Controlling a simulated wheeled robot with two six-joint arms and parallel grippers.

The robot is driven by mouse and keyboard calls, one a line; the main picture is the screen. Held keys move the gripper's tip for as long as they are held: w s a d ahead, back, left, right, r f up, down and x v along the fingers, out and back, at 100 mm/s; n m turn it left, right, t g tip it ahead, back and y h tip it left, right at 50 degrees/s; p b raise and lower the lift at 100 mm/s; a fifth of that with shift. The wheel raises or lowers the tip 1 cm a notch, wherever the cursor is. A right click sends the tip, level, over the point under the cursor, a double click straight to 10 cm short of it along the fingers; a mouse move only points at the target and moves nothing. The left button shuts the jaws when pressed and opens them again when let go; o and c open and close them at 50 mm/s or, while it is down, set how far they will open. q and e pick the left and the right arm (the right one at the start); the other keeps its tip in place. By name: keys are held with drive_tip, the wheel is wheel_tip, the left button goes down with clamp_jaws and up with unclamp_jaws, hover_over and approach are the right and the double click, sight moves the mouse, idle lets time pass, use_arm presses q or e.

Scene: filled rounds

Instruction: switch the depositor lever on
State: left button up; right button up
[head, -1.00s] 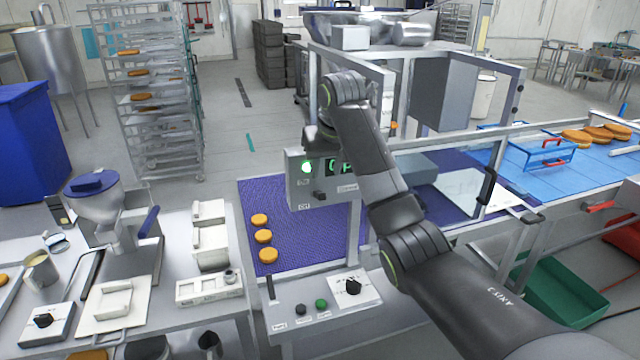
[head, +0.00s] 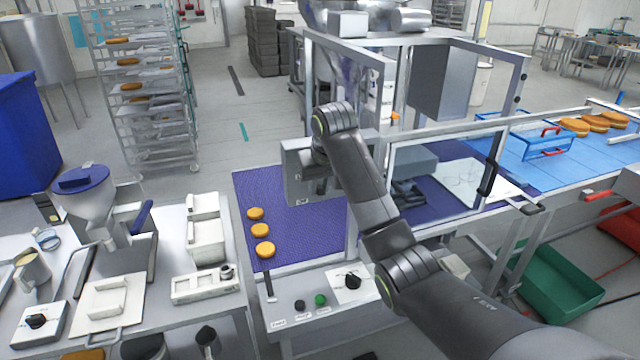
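A grey control box (head: 296,180) stands at the back of the purple belt, beneath the depositor frame. My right arm reaches in from the lower right, and its wrist covers most of the box's front. The green lamp, display and lever area are hidden behind it now, so I cannot tell the lever's position. My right gripper (head: 321,163) is at the box's front, mostly hidden behind my wrist. Its fingers cannot be made out, nor whether they touch the lever. My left gripper is not in view.
Several orange rounds (head: 261,230) lie on the purple belt (head: 290,240). A front panel (head: 325,299) carries a black lever, buttons and a knob. A clear guard with a metal frame (head: 455,127) stands right of the box. A hopper machine (head: 95,205) stands left.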

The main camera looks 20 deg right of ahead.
clamp_jaws()
drive_tip(key=shift+w+r+g, duration=0.25)
drive_tip(key=shift+w+g, duration=0.1)
drive_tip(key=shift+g, duration=0.45)
drive_tip(key=shift+o, duration=2.3)
unclamp_jaws()
drive_tip(key=shift+w, duration=0.1)
